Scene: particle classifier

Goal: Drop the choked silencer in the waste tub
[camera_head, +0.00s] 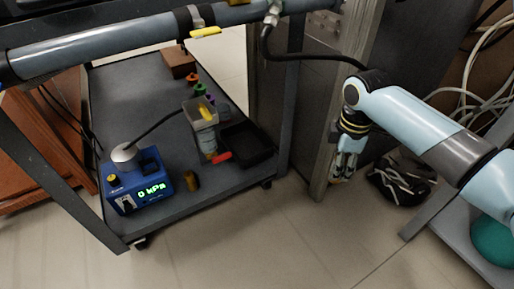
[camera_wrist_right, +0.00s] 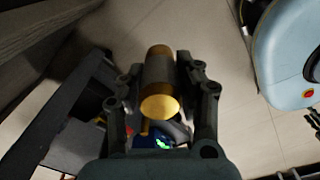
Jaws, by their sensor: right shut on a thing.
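My right gripper (camera_head: 340,174) hangs beside the grey post, right of the cart and above the floor. In the right wrist view, the gripper (camera_wrist_right: 160,75) is shut on a brass-and-brown cylinder, the silencer (camera_wrist_right: 160,92), whose gold end faces the camera. Whether it is choked does not show. In the head view the gripper mostly hides it. On the cart are a grey upright tub (camera_head: 202,113) with yellow inside and a low black tray (camera_head: 262,153); I cannot tell which is the waste tub. My left gripper is not in view.
A dark hose (camera_head: 310,57) hangs near my right arm.

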